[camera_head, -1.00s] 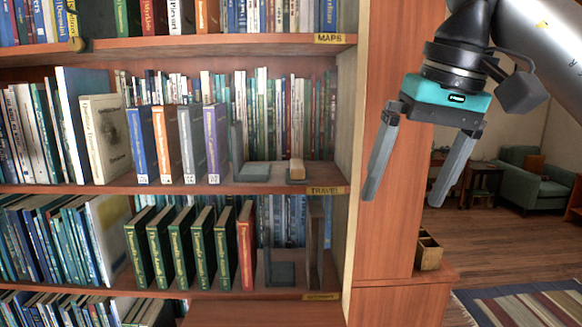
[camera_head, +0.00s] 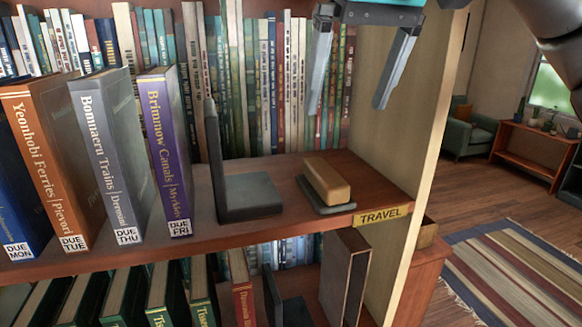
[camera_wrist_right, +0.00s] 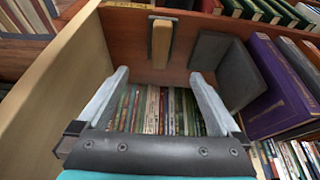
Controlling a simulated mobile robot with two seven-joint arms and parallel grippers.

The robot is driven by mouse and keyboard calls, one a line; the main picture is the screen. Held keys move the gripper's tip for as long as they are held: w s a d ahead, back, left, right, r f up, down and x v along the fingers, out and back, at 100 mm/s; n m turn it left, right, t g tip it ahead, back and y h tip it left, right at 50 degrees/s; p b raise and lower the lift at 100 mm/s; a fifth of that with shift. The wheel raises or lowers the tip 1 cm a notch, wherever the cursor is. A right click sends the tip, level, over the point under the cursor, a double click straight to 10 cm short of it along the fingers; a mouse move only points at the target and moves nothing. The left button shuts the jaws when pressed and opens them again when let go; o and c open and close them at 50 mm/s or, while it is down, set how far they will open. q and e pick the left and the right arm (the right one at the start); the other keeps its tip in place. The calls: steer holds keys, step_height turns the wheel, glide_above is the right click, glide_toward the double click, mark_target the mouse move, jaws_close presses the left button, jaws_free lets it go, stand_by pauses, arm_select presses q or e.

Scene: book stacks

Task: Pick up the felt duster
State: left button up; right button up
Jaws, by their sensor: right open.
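The felt duster (camera_head: 328,181), a tan wooden block on a grey felt base, lies on the shelf marked TRAVEL near its right front edge. My right gripper (camera_head: 348,108) is open and empty, above the duster in the head view and apart from it. In the right wrist view the duster (camera_wrist_right: 161,42) shows beyond the open fingers (camera_wrist_right: 158,75), roughly in line with the gap between them. My left gripper is in neither view.
A dark grey bookend (camera_head: 248,196) stands left of the duster, beside a purple book (camera_head: 166,150) and other upright books. The shelf's side panel (camera_head: 410,130) is close on the right. A row of books (camera_head: 265,90) lines the back. Bare shelf surrounds the duster.

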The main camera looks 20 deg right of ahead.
steer(key=b, duration=0.2)
glide_toward(326, 171)
steer(key=shift+s+d+f, duration=0.1)
steer(key=shift+s+f, duration=0.15)
steer(key=shift+f, duration=0.1)
steer(key=x, duration=0.4)
steer(key=shift+w+f, duration=0.15)
steer(key=shift+w, duration=0.05)
steer(key=shift+x, duration=0.85)
steer(key=x, duration=0.3)
steer(key=shift+w+f+p, duration=0.15)
steer(key=shift+w+p, duration=0.15)
steer(key=shift+w, duration=0.05)
steer(key=shift+w+f, duration=0.15)
steer(key=shift+f, duration=0.2)
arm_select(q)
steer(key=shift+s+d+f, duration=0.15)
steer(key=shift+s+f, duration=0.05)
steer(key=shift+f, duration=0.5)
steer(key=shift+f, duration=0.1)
arm_select(e)
steer(key=shift+f, duration=0.15)
